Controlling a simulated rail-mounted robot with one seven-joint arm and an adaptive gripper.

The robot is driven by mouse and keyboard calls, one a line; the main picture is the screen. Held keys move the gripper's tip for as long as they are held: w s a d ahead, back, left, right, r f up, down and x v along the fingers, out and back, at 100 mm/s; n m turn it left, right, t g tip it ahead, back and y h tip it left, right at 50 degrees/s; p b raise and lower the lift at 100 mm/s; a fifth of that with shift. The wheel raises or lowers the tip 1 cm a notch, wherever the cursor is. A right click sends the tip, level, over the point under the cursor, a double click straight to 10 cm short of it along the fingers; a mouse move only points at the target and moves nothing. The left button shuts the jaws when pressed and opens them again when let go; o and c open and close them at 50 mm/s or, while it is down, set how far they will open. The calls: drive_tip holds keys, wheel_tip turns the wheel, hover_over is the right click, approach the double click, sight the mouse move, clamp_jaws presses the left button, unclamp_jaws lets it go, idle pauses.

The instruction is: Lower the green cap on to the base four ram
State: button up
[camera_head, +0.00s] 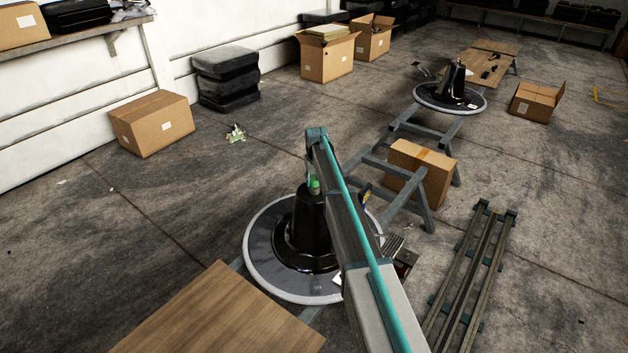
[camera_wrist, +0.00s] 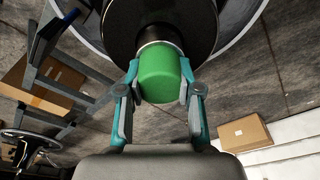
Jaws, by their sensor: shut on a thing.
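The green cap (camera_head: 314,183) is a small rounded cylinder over the top of the near black base (camera_head: 303,233), which stands on a round grey disc with a pale rim (camera_head: 262,272). In the wrist view, the cap (camera_wrist: 160,74) sits between the teal fingers of my gripper (camera_wrist: 160,82), which is shut on it. A pale metal ring, the visible part of the ram (camera_wrist: 157,44), shows right at the cap's far end, in line with it. I cannot tell whether the cap touches or surrounds the ram. My arm hides the right side of the base in the head view.
A second black base on a disc (camera_head: 450,97) stands further back. Grey trestles (camera_head: 405,190) and a cardboard box (camera_head: 424,172) lie behind my arm. A wooden board (camera_head: 220,315) is in front. Rails (camera_head: 472,275) lie at right. Floor at left is mostly clear.

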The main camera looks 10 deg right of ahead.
drive_tip(key=shift+f, duration=0.4)
drive_tip(key=o, duration=0.9)
drive_tip(key=shift+r, duration=0.1)
drive_tip(key=shift+r+p, duration=1.7)
drive_tip(key=shift+r, duration=2.75)
